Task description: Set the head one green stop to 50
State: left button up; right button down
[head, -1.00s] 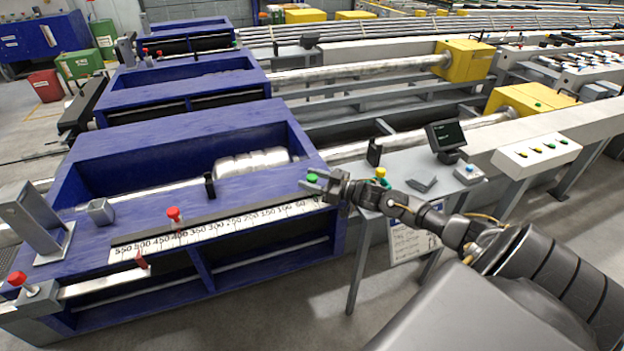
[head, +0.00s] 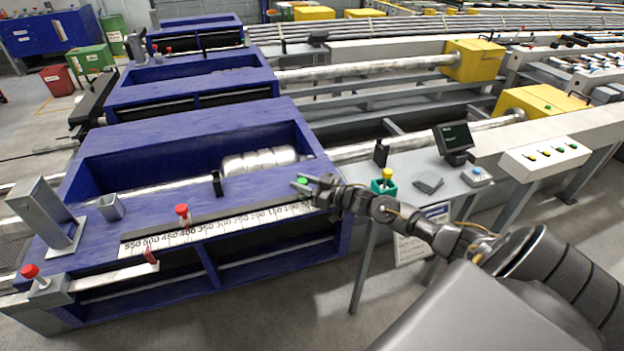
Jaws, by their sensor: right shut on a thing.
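The green stop (head: 302,181) is a small green-topped piece on the front rail of the nearest blue frame (head: 230,192), near the right end of the white number scale (head: 215,230). My right gripper (head: 305,186) is shut on the green stop, reaching in from the right. The scale reads from 550 at left down to low numbers at right. The 100 mark shows just left of the gripper; the 50 mark is hidden or too small to read there. My left gripper is not in view.
A red-topped stop (head: 182,211) stands further left on the same rail. A black post (head: 217,184) rises behind the rail. A yellow-knobbed teal piece (head: 385,180), a dark screen (head: 454,138) and a button box (head: 545,153) lie to the right.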

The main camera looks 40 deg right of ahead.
jog(key=shift+d, duration=0.1)
jog(key=c, duration=1.1)
grip_release()
jog(key=b+v, duration=0.1)
jog(key=v, duration=1)
